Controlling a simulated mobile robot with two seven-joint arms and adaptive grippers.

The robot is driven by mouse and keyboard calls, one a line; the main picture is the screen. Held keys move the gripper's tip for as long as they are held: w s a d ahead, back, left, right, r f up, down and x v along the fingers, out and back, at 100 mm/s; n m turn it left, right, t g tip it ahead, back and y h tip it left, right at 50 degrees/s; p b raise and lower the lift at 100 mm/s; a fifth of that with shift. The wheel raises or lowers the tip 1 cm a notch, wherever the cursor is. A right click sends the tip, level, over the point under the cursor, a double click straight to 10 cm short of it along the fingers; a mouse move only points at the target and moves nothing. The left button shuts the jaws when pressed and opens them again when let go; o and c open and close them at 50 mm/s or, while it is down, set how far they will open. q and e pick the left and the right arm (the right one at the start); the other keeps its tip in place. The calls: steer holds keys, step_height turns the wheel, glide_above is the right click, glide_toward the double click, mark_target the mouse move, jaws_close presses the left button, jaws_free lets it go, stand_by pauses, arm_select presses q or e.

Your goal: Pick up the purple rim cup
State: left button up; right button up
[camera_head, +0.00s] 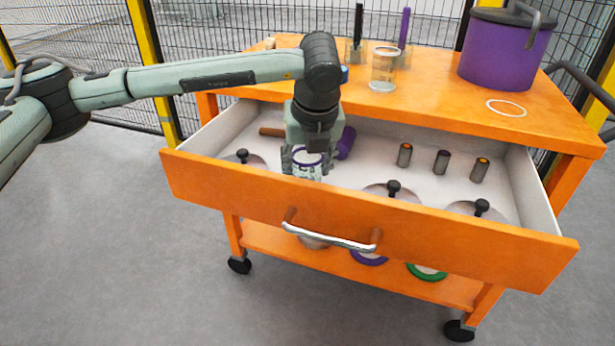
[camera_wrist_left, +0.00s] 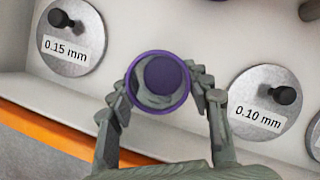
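The purple rim cup (camera_head: 308,161) stands in the open drawer, near its front wall. In the left wrist view the cup (camera_wrist_left: 158,82) is seen from above, with a purple ring and a purple disc inside. My left gripper (camera_head: 303,168) reaches down into the drawer at the cup. In the left wrist view its two fingers (camera_wrist_left: 163,98) lie on either side of the cup, very close to its wall. I cannot tell whether they press on it. The cup's lower part is hidden by the fingers and drawer front. My right gripper is not in view.
The orange drawer front (camera_head: 400,232) stands close before the gripper. Round weights with black knobs (camera_head: 393,189), several dark cylinders (camera_head: 442,161) and a purple-ended tool (camera_head: 346,143) lie in the drawer. A clear cup (camera_head: 383,72) and purple pot (camera_head: 503,52) stand on the cart top.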

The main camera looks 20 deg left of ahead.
arm_select(q)
steer(key=c, duration=0.4)
